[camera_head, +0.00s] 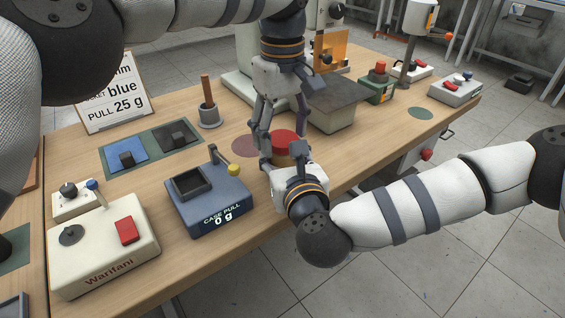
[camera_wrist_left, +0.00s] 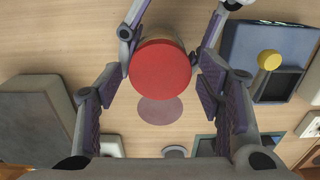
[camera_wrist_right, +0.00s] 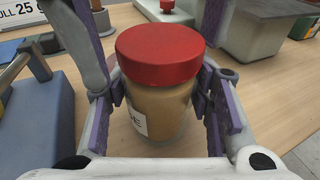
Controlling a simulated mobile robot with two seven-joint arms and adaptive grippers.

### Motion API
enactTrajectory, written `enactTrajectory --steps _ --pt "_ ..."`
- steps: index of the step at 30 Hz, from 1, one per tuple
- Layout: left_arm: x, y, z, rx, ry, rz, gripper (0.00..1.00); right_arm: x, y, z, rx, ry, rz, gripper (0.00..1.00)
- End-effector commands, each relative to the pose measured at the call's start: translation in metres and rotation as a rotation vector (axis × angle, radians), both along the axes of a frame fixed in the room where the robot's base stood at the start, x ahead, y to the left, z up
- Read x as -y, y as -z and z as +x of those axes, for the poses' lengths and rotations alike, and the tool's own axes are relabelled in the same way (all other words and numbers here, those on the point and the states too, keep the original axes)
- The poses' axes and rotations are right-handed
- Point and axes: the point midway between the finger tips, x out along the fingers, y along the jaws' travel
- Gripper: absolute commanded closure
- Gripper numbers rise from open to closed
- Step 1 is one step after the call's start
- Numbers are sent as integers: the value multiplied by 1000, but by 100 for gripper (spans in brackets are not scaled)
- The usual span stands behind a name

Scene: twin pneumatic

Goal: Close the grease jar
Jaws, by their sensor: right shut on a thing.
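The grease jar (camera_wrist_right: 160,105) stands upright on the table, with tan contents and a partly hidden white label. Its red lid (camera_wrist_right: 158,55) sits on its mouth; whether it is screwed tight I cannot tell. The lid also shows in the head view (camera_head: 284,136) and from above in the left wrist view (camera_wrist_left: 160,70). My right gripper (camera_wrist_right: 160,112) is shut on the jar's body below the lid. My left gripper (camera_head: 283,128) points down over the jar, open, its fingers on either side of the lid; I see no clear contact.
A blue case-pull scale (camera_head: 207,200) with a yellow knob stands left of the jar. A grey-topped box (camera_head: 335,103) stands close behind on the right. A dark round mat (camera_head: 246,146) lies beside the jar. A pestle cup (camera_head: 208,114) stands further back.

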Motion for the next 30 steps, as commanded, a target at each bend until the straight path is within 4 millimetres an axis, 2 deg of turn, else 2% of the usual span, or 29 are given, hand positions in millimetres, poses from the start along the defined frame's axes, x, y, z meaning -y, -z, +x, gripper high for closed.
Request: enactTrajectory --steps 1,5,6,9,15,23,24,26,30 --pt "0 0 0 0 0 0 55 0 0 0 -1 0 0 100" --pt "0 0 0 0 0 0 84 0 0 0 -1 0 0 100" --pt "0 0 0 0 0 0 87 0 0 0 -1 0 0 100" --pt "0 0 0 0 17 1 87 0 0 0 -1 0 0 100" --pt "0 0 0 0 269 3 87 0 0 0 -1 1 0 100" --pt "0 0 0 0 290 2 87 0 0 0 -1 1 0 100" --pt "0 0 0 0 290 2 47 0 0 0 -1 1 0 100" --pt "0 0 0 0 289 2 34 0 0 0 -1 1 0 100" --pt "0 0 0 -1 288 1 34 0 0 0 -1 1 0 100"
